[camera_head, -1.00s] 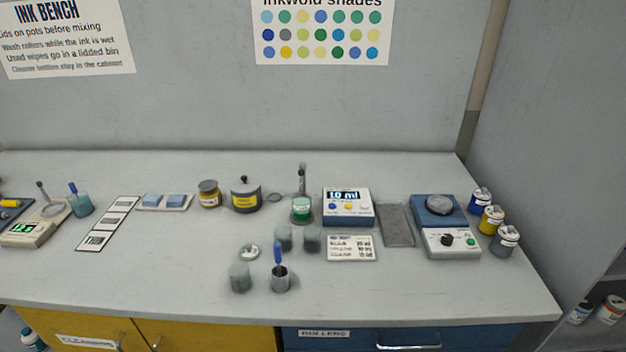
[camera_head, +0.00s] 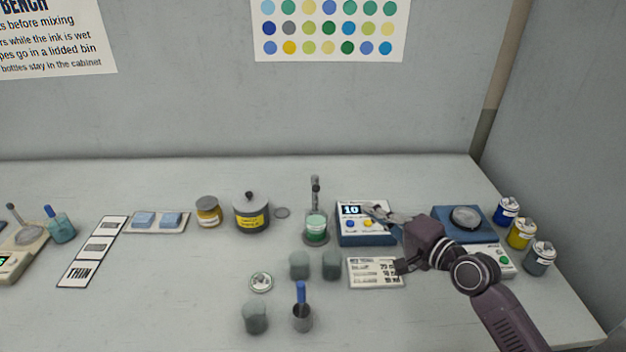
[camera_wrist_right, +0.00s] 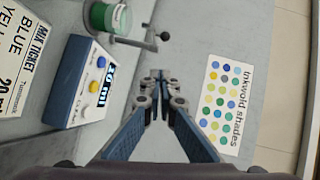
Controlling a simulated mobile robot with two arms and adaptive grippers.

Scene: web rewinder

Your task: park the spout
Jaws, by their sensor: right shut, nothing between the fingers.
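The dispenser with the spout (camera_head: 315,190) stands at the back middle of the bench, with a green cup (camera_head: 316,227) under it. In the right wrist view the green cup (camera_wrist_right: 108,17) and the spout arm (camera_wrist_right: 152,40), with its dark knob end, show at the top. Beside it sits the blue and white dispenser control box (camera_head: 352,236), its display reading about 10 ml; it also shows in the right wrist view (camera_wrist_right: 85,85). My right gripper (camera_head: 368,209) is shut and empty, above the box's right side and right of the spout. My left gripper is not in view.
A mix ticket card (camera_head: 375,272) lies in front of the box. Two grey-green cups (camera_head: 299,265) stand left of the card. A blue-handled tool stands in a metal cup (camera_head: 302,318). A scale (camera_head: 462,220) and small ink pots (camera_head: 521,233) are at right.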

